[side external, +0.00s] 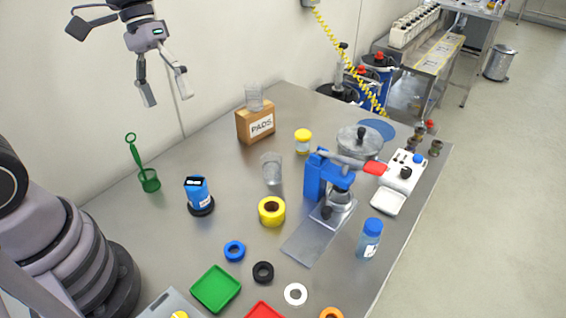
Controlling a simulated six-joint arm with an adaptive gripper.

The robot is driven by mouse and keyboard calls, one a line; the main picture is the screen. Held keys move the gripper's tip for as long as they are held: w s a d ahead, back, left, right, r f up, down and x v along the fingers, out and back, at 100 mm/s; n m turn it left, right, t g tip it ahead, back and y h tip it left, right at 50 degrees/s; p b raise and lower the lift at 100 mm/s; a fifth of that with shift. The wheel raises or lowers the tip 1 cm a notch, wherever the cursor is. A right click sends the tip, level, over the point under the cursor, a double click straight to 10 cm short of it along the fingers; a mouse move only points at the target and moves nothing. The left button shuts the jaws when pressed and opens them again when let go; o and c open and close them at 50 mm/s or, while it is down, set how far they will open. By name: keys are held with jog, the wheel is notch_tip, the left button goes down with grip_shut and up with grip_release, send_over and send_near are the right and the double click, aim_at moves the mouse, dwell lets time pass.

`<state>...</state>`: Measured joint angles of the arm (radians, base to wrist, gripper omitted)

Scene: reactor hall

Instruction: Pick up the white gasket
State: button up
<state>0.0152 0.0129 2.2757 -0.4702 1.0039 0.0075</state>
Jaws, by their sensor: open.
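My gripper (166,101) is at the upper left, high above the table and far from the gasket. Its two fingers are spread apart with nothing between them.
A green tray (216,289), a blue ring (234,251) and a partly cut-off red tray (265,310) are near the gasket. The table's right edge is close by.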

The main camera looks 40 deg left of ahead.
jog(key=w+d+f+n+g+h, duration=0.2)
jog(key=w+d+f, duration=0.1)
jog(key=f, duration=0.3)
jog(key=w+d+f+n+g+h, duration=0.2)
jog(key=w+d+f, duration=0.1)
jog(key=f, duration=0.4)
jog(key=n+h, duration=0.4)
jog(key=n, duration=0.2)
send_near(292, 289)
jog(key=x, duration=0.3)
jog(key=shift+s+d+f, duration=0.1)
jog(key=shift+s, duration=0.25)
jog(key=x, duration=0.5)
jog(key=shift+w+d+f, duration=0.15)
jog(key=shift+w+d, duration=0.05)
jog(key=shift+d, duration=0.25)
jog(key=c, duration=1)
jog(key=shift+c, duration=0.2)
